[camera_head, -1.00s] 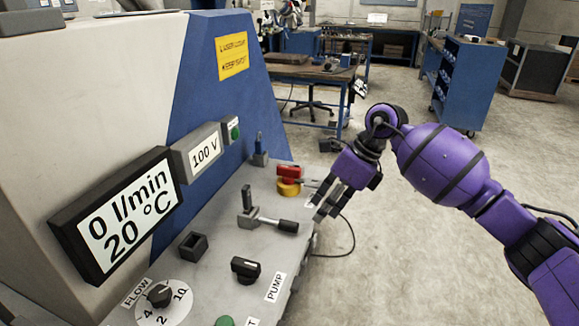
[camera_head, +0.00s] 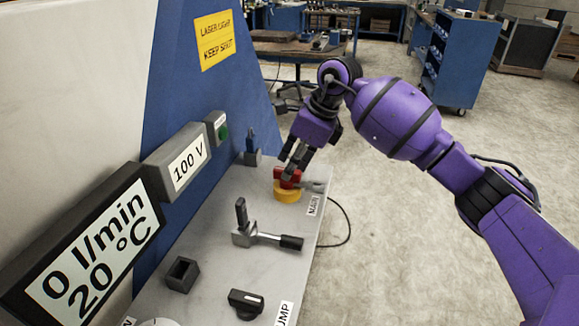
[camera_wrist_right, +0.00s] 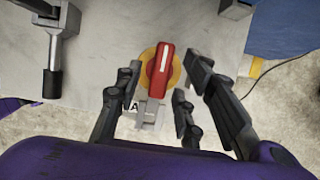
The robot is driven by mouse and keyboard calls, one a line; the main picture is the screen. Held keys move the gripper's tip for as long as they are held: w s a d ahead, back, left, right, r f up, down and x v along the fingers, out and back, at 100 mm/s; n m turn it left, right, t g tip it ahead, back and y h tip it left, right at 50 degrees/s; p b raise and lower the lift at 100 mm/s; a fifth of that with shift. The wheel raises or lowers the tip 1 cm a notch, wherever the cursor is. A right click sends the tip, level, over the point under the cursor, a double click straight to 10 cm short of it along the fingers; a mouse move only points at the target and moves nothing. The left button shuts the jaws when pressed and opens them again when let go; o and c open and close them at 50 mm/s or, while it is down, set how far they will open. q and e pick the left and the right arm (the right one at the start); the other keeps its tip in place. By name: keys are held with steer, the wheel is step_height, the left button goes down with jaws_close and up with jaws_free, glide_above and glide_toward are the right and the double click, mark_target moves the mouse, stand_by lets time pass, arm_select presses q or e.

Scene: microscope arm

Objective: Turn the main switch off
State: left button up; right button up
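The main switch is a red knob (camera_head: 288,176) on a yellow round base (camera_head: 287,194), near the right edge of the grey panel, beside a label reading MAIN. In the right wrist view the red knob (camera_wrist_right: 160,72) has a white line and points nearly up and down the picture. My right gripper (camera_head: 291,172) is at the knob in the head view. In the right wrist view its fingers (camera_wrist_right: 155,100) are open, spread to either side of the knob with gaps visible. Whether they touch it cannot be told from the head view. My left gripper is not in view.
A lever with a black handle (camera_head: 290,242) and a black pump knob (camera_head: 246,303) are on the panel (camera_head: 222,225). Displays (camera_head: 95,240) line the left. Free floor lies to the right.

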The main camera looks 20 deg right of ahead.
steer(key=shift+x, duration=0.85)
jaws_close()
